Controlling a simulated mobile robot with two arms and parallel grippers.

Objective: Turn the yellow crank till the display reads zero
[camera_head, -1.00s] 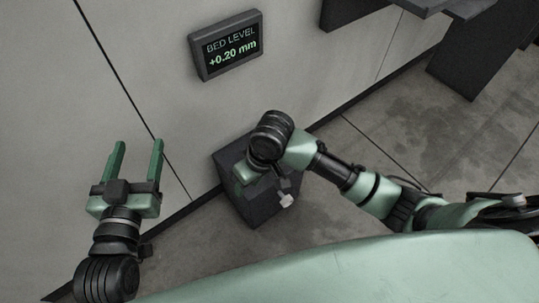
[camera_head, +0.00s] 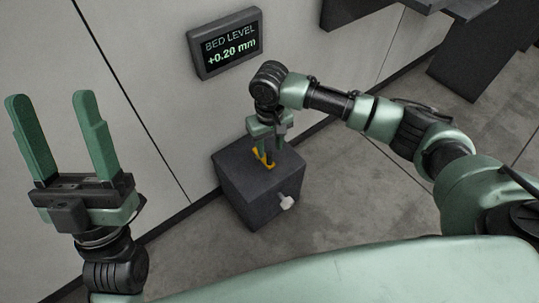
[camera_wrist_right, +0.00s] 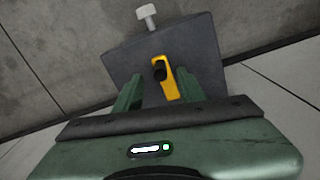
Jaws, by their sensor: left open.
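The display (camera_head: 226,46) on the wall reads "BED LEVEL +0.20 mm" in the head view. The yellow crank (camera_head: 262,157) is on top of a dark grey box (camera_head: 250,190). In the right wrist view the crank (camera_wrist_right: 169,88) shows a black knob at one end and lies between my open right fingers, closer to the right-hand one. My right gripper (camera_head: 268,149) is above the box in the head view and partly hides the crank. I cannot tell whether a finger touches it. My left gripper (camera_head: 62,140) is open and empty, fingers up, at the far left.
A white knob (camera_head: 287,203) sticks out of the box's side. The wall (camera_head: 160,100) stands close behind the box. Dark furniture (camera_head: 480,50) is at the upper right. The floor (camera_head: 350,180) right of the box is clear.

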